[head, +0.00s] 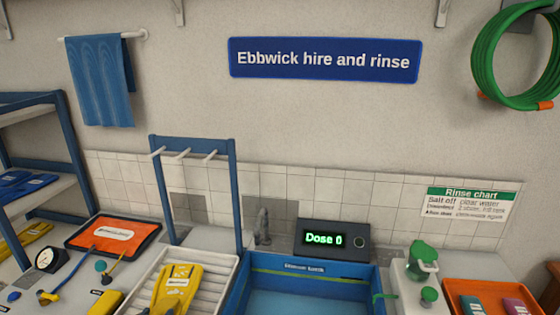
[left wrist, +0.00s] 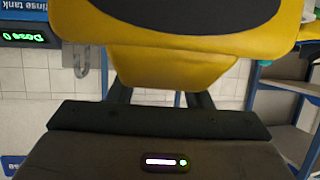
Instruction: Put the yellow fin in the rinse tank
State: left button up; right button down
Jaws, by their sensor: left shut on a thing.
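My left gripper (left wrist: 160,98) is shut on a yellow fin (left wrist: 170,68) with a dark part, close to the camera in the left wrist view. A yellow fin (head: 180,289) with a white label also shows in the head view, over the white ribbed tray (head: 225,270). I cannot tell whether it is the held one. The blue rinse tank (head: 345,273) is right of that tray, its near part cut off by the frame. No gripper shows in the head view. My right gripper is in neither view.
A blue rack with pegs (head: 232,190) rises behind the tray. A Dose 0 display box (head: 333,240) and a grey tap (head: 262,226) stand behind the tank. Green-capped bottles (head: 423,262) and an orange tray (head: 480,288) are to the right.

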pick_arm(q)
jog(key=w+d+r+b, duration=0.1)
jog(key=d+r, duration=0.2)
jog(key=d, duration=0.4)
jog(key=w+d+r+m+h+b, duration=0.1)
jog(key=d+r+b, duration=0.1)
jog(key=d, duration=0.5)
jog(key=shift+w+d+r, duration=0.2)
jog(key=shift+w+r, duration=0.2)
jog(key=shift+r, duration=0.2)
